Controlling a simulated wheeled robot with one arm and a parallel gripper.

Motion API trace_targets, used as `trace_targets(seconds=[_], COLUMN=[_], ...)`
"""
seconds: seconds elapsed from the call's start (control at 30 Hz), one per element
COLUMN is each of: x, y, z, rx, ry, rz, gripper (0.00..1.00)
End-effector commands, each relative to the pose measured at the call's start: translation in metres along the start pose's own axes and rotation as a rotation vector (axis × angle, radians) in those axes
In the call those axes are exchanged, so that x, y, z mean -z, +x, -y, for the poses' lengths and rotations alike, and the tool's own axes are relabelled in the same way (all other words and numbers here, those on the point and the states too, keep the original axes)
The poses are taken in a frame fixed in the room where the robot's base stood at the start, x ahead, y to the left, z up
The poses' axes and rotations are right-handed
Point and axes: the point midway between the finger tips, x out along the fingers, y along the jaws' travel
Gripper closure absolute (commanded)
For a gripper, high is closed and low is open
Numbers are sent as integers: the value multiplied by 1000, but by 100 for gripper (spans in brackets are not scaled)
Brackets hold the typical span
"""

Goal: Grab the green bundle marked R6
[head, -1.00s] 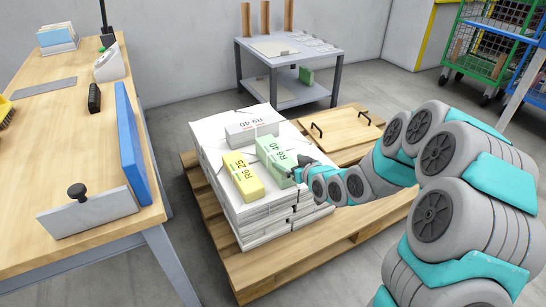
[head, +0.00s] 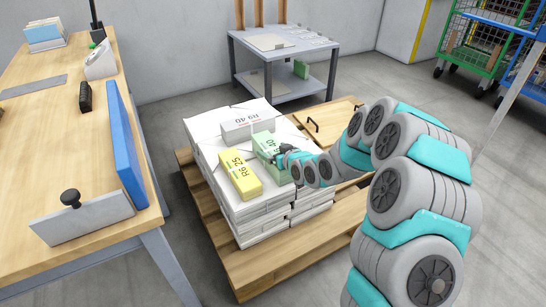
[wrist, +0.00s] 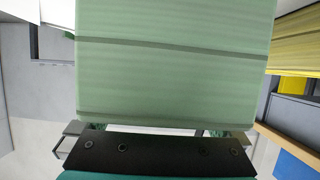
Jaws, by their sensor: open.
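The green bundle (head: 265,141) lies on top of the stacked white paper on the pallet. Its label is partly covered by my arm; a "40" can be made out. In the wrist view the green bundle (wrist: 175,60) fills the upper middle, very close. My gripper (head: 282,153) is at the bundle's right side in the head view. In the wrist view my gripper (wrist: 158,130) is open, with its finger parts near the bundle's lower corners. I cannot tell whether they touch it.
A yellow bundle (head: 240,175) marked R6 25 lies just left of the green one. A pale grey bundle (head: 249,125) marked R9 40 lies behind. A workbench (head: 55,130) stands left, and a grey side table (head: 285,50) at the back.

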Motion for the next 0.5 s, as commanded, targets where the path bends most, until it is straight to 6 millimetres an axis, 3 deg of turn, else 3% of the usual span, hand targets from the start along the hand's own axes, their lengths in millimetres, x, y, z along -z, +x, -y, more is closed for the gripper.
trace_targets(seconds=[0.33, 0.5], x=[0, 0], y=[7, 7], z=[0, 0], rx=[-1, -1], ry=[0, 0], rz=[-1, -1], gripper=[0, 19])
